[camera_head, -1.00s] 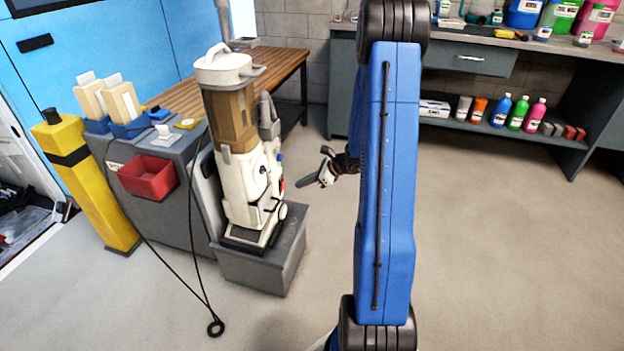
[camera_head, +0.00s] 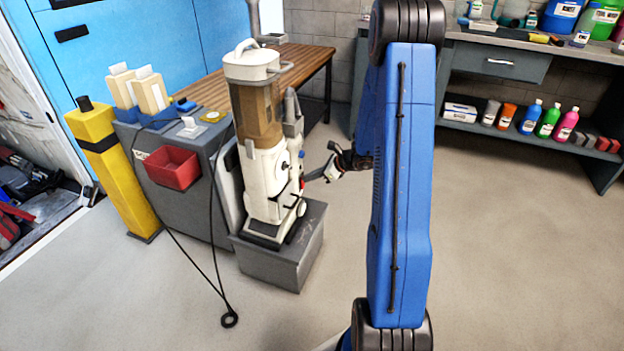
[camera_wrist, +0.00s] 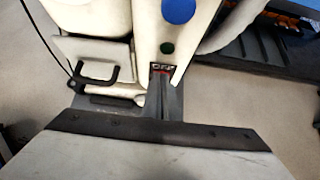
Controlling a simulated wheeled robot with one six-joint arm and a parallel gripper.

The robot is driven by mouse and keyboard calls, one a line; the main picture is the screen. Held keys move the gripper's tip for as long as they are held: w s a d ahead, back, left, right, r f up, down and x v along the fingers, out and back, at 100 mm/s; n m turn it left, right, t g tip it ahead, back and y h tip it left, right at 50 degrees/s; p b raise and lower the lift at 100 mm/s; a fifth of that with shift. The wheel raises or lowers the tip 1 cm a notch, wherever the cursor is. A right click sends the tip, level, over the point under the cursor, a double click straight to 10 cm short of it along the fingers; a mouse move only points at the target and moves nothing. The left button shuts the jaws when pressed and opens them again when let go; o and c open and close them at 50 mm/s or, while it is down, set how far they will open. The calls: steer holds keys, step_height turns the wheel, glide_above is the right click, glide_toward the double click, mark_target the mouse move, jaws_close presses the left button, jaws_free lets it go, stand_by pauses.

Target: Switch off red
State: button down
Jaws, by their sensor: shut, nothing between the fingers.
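A white and tan upright machine (camera_head: 268,175) stands on a grey block, left of my arm. In the wrist view its white front (camera_wrist: 150,25) carries a blue round knob (camera_wrist: 178,10), a green button (camera_wrist: 167,48) and, below them, a small "OFF" label (camera_wrist: 162,67) with a red part (camera_wrist: 164,72) at its lower edge. My gripper (camera_wrist: 164,82) is shut and empty, its tips at or just below the red part and partly hiding it. I cannot tell whether they touch. In the head view my gripper (camera_head: 311,177) is at the machine's right side.
The grey block (camera_head: 285,262) supports the machine. A grey cabinet with a red bin (camera_head: 172,168) and a yellow post (camera_head: 115,170) stand left. A black cable (camera_head: 190,265) hangs to the floor. A bench with bottles (camera_head: 495,62) is at the back right. The floor at right is clear.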

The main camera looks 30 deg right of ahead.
steer(key=shift+r, duration=0.1)
steer(key=shift+r, duration=0.7)
steer(key=shift+s+d, duration=0.1)
steer(key=shift+d, duration=0.05)
steer(key=v, duration=1.3)
stand_by(0.4)
